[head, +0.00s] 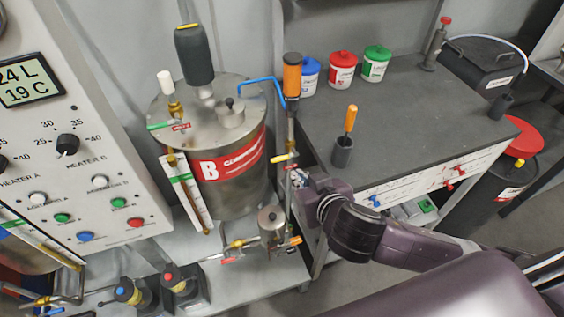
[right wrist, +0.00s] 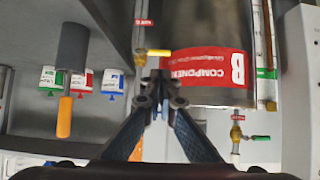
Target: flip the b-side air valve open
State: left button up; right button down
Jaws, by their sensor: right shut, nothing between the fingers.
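The B-side tank (head: 228,190) is a metal drum with a red "B" label; the label also shows in the right wrist view (right wrist: 208,70). On the pipe at its right side is a small valve with a yellow handle (head: 284,158). In the right wrist view this yellow handle (right wrist: 159,53) lies roughly sideways, just beyond my fingertips; I cannot tell whether they touch. A red tag (right wrist: 143,22) is on that pipe, too small to read. My right gripper (head: 297,178) is shut and empty, its tips (right wrist: 160,78) beside the pipe. My left gripper is not in view.
A green-handled valve (head: 160,125) sits on the tank top. An orange-handled tool (head: 350,120) stands in a dark holder on the grey workbench (head: 410,120). Blue, red and green-lidded tubs (head: 343,72) stand behind it. A control panel (head: 80,150) is at left.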

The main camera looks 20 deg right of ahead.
dwell(0.3)
jog(key=p, duration=0.3)
send_near(280, 160)
jog(key=x, duration=0.7)
jog(key=shift+a+f+n+h, duration=0.1)
jog(key=shift+f+n+h, duration=0.3)
jog(key=shift+n+h, duration=0.1)
dwell(0.5)
notch_tip(280, 160, down, 6)
jog(key=d+n+t+h+b, duration=0.2)
jog(key=n+h+b, duration=0.5)
jog(key=b, duration=0.4)
jog(key=shift+r+n+t+h, duration=0.15)
jog(key=shift+n+t+h, duration=0.25)
jog(key=shift+n+t, duration=0.3)
jog(key=shift+w+d, duration=0.1)
jog(key=shift+d, duration=0.1)
